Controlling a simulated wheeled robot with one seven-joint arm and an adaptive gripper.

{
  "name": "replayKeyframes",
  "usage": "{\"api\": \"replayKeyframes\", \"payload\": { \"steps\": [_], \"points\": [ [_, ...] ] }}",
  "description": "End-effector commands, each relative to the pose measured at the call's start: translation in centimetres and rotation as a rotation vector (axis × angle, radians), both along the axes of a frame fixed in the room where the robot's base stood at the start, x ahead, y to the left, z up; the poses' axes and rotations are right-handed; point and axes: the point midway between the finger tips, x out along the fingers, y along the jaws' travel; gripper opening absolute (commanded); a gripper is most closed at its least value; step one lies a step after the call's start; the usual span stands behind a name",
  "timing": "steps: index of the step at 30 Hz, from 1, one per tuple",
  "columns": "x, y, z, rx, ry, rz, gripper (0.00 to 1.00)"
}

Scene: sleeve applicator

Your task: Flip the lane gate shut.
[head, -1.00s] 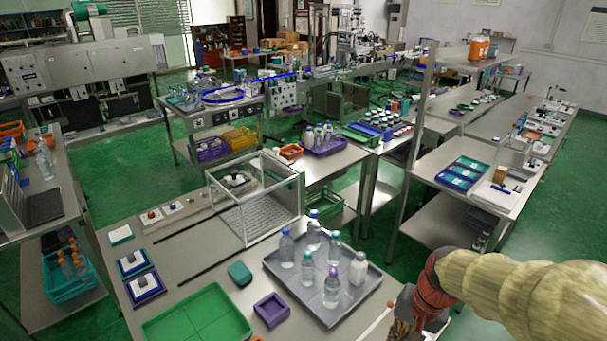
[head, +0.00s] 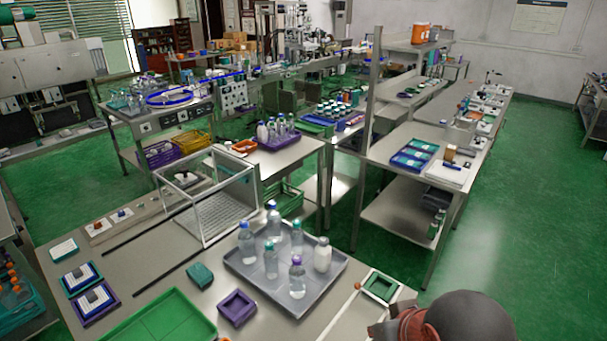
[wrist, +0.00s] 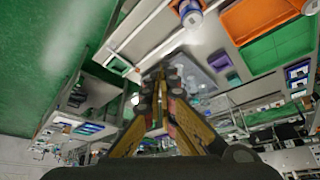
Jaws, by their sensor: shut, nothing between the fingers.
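A thin pale bar with an orange-red tip (head: 357,286) lies along the right end of the near bench, beside the grey bottle tray. It may be the lane gate; I cannot tell for sure. A similar pale bar with an orange end (wrist: 134,75) shows in the wrist view. Two dark parallel rails (head: 150,235) run along the bench top farther left. My gripper (wrist: 165,80) is shut and empty in the wrist view, with the bench beyond its fingertips. In the head view only part of my arm shows at the bottom right; the fingers are out of sight.
The grey tray (head: 328,280) holds several capped bottles. Around it are a clear-walled box (head: 203,200), a green tray (head: 172,318), a purple holder (head: 237,307) and a green-and-white holder (head: 381,287). Green floor (head: 520,190) is open at the right.

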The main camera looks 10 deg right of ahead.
Motion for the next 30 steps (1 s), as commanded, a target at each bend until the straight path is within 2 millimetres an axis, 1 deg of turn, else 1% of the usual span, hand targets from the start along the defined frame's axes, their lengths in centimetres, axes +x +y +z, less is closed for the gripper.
{"api": "replayKeyframes", "payload": {
  "steps": [3, 5, 7, 10, 14, 17, 23, 26, 30],
  "points": [
    [0.0, -0.2, 0.0, 0.0, 0.0, -0.007, 0.0],
    [0.1, -0.6, -0.3, 0.001, 0.007, -0.022, 0.0],
    [0.3, -1.5, -1.5, 0.002, 0.044, -0.055, 0.0],
    [0.8, -3.0, -3.9, 0.008, 0.121, -0.11, 0.0],
    [2.4, -4.8, -6.5, 0.051, 0.213, -0.194, 0.0],
    [4.0, -5.9, -8.3, 0.108, 0.268, -0.274, 0.0],
    [8.1, -8.2, -12.1, 0.281, 0.347, -0.529, 0.0],
    [10.4, -9.6, -14.1, 0.387, 0.377, -0.698, 0.0],
    [14.1, -11.8, -17.2, 0.554, 0.407, -0.98, 0.0]
  ]
}}
